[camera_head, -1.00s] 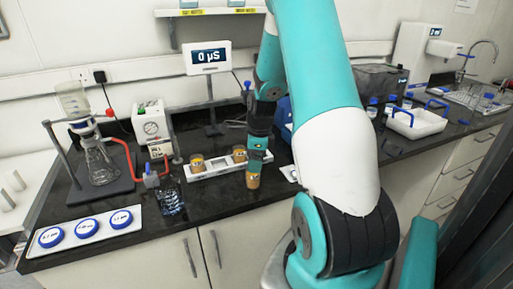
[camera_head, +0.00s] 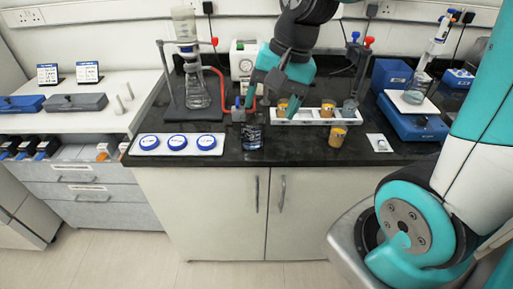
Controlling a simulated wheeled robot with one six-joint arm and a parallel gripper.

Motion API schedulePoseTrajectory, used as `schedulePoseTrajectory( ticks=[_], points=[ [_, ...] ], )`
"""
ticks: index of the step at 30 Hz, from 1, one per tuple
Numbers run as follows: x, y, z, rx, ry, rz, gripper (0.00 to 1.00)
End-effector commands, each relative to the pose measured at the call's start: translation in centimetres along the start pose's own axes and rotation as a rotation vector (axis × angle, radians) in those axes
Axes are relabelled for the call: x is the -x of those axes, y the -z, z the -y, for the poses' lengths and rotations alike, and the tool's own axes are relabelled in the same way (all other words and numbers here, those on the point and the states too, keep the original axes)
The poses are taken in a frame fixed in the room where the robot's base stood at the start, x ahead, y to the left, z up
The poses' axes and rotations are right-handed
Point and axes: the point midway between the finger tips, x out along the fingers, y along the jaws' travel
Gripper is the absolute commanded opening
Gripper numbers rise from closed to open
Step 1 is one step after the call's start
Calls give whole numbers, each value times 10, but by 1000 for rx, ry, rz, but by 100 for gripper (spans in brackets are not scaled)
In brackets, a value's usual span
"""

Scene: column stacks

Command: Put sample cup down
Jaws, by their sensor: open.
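An amber sample cup (camera_head: 338,136) with a yellow band stands upright on the black counter, just in front of the white rack (camera_head: 306,118). Two similar amber cups, one on the left (camera_head: 283,106) and one in the middle (camera_head: 327,108), sit in the rack. A greyish cup (camera_head: 349,107) sits at its right end. My gripper (camera_head: 268,108) is open, its fingers spread, over the left end of the rack. It is to the left of the front cup and apart from it. The gripper partly covers the rack's left end and the left cup.
A dark glass beaker (camera_head: 252,136) stands left of the rack. A white tray with blue lids (camera_head: 177,144) lies further left, before a flask stand (camera_head: 195,110). A small white card (camera_head: 381,143) and a blue balance (camera_head: 413,122) are on the right.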

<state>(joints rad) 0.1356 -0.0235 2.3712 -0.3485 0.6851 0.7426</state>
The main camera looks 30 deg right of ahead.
Motion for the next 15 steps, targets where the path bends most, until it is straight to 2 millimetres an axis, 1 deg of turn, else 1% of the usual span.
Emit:
schedulePoseTrajectory(
  ticks=[1,2,3,6,9,10,12,15],
  points=[
    [2,-38,15,254,16,24,73],
    [3,-58,20,400,26,40,73],
    [5,-83,24,579,41,58,73],
    [7,-130,26,933,77,92,73],
    [9,-157,24,1146,103,112,73],
    [9,-162,23,1183,108,115,73],
    [10,-167,21,1232,114,120,73],
    [10,-168,21,1245,115,121,73]
  ],
)
